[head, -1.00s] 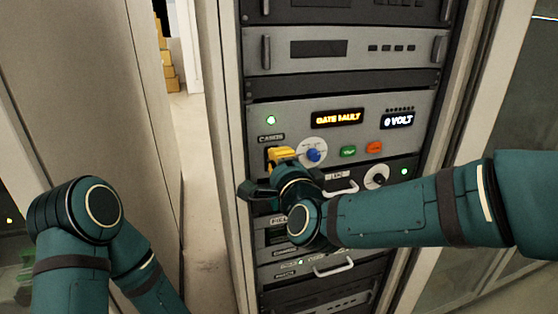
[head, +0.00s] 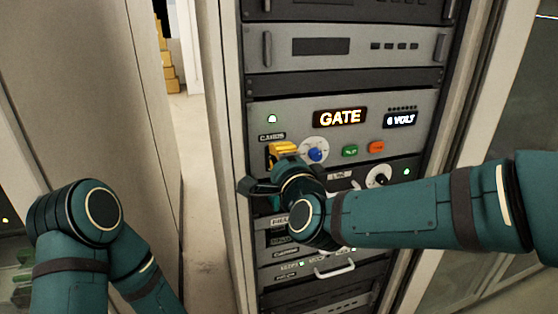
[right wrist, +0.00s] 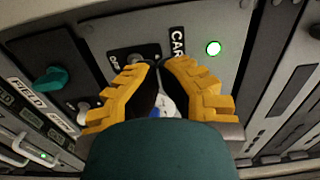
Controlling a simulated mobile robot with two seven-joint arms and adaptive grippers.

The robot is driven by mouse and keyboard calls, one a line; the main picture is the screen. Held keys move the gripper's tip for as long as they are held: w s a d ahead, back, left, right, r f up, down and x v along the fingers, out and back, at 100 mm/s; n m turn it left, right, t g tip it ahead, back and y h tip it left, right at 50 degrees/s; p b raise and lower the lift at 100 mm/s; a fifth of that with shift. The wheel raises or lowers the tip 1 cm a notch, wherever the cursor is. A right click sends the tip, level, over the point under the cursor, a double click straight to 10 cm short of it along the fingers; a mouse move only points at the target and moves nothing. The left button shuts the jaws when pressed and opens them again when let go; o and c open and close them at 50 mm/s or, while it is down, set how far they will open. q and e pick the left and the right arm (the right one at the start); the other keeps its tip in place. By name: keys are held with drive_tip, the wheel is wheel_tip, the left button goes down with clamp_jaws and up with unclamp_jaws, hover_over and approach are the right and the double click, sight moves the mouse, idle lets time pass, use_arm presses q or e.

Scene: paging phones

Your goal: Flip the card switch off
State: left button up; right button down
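The CARDS switch plate (right wrist: 128,54) is black, with a partly covered label and a round switch base near the fingertips in the right wrist view. The CARDS label (head: 271,137) shows above my yellow fingers in the head view. My right gripper (head: 272,152) is in front of this plate, its fingertips (right wrist: 160,63) close together beside the switch base. The lever is hidden, so I cannot tell whether it is between them. My left arm shows at the lower left of the head view; its gripper is out of view.
Right of the gripper are a blue knob (head: 316,155), a green button (head: 349,151) and an orange button (head: 376,147). An amber display (head: 340,117) reads GATE. A lamp (right wrist: 213,48) glows beside the CARDS label. Lower drawers carry protruding handles (head: 334,270).

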drive_tip(key=b+v, duration=0.2)
drive_tip(key=v, duration=0.5)
drive_tip(key=shift+f, duration=0.2)
drive_tip(key=shift+s, duration=0.1)
